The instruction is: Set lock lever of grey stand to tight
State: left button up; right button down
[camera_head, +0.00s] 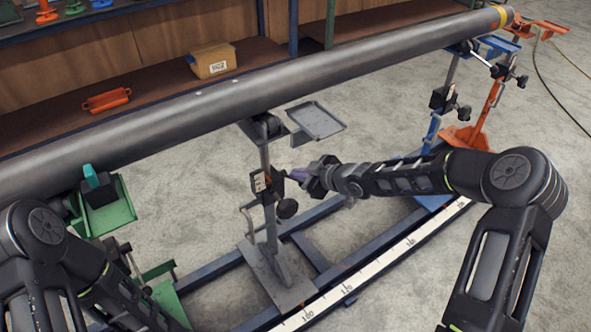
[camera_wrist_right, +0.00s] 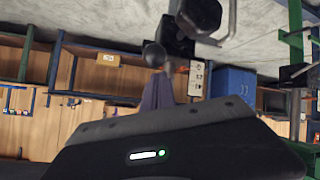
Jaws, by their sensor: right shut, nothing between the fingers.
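The grey stand (camera_head: 267,225) stands upright under the long pipe (camera_head: 235,92), in the middle of the head view. Its dark clamp block with a pale label (camera_head: 259,183) is partway up the post, and a large black knob (camera_head: 287,208) sits below it. A small dark ball end, seemingly of the lock lever (camera_wrist_right: 153,54), shows beside the block in the right wrist view. My right gripper (camera_head: 298,174), with purple fingertips (camera_wrist_right: 158,92), is shut and empty beside this ball end. I cannot tell whether they touch. My left gripper is out of view.
A small grey tray (camera_head: 318,121) juts out behind my right gripper. A green stand (camera_head: 112,212) is at left, blue and orange stands (camera_head: 487,112) at far right. A rail with a scale (camera_head: 345,288) runs along the floor. Shelves hold a cardboard box (camera_head: 212,61).

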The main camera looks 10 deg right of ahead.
jog(key=shift+s+d+f, duration=0.25)
jog(key=shift+f, duration=0.05)
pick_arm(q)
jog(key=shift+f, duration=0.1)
pick_arm(e)
jog(key=shift+f, duration=0.1)
